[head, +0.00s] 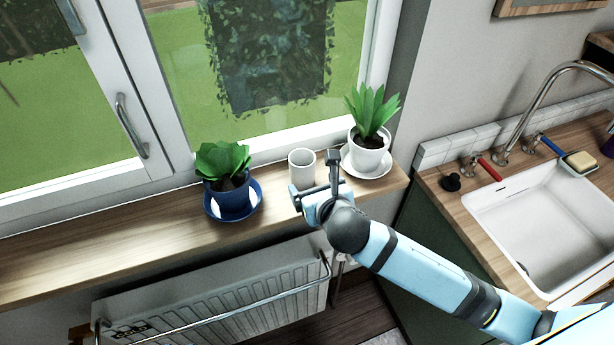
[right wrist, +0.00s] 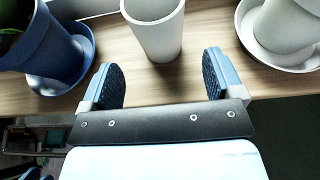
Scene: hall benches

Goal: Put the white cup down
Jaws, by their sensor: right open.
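The white cup (head: 301,166) stands upright on the wooden window sill, between the blue plant pot and the white plant pot. It also shows in the right wrist view (right wrist: 155,28), just beyond the fingertips and roughly centred between them. My right gripper (head: 318,188) is open, at the sill's front edge, in front of the cup. My left gripper is not in view.
The blue pot (head: 232,198) on its blue saucer stands left of the cup. The white pot (head: 369,153) on its white saucer stands close on the right. The window rises behind. The sill (head: 90,238) is bare at the left; a radiator (head: 215,295) hangs below.

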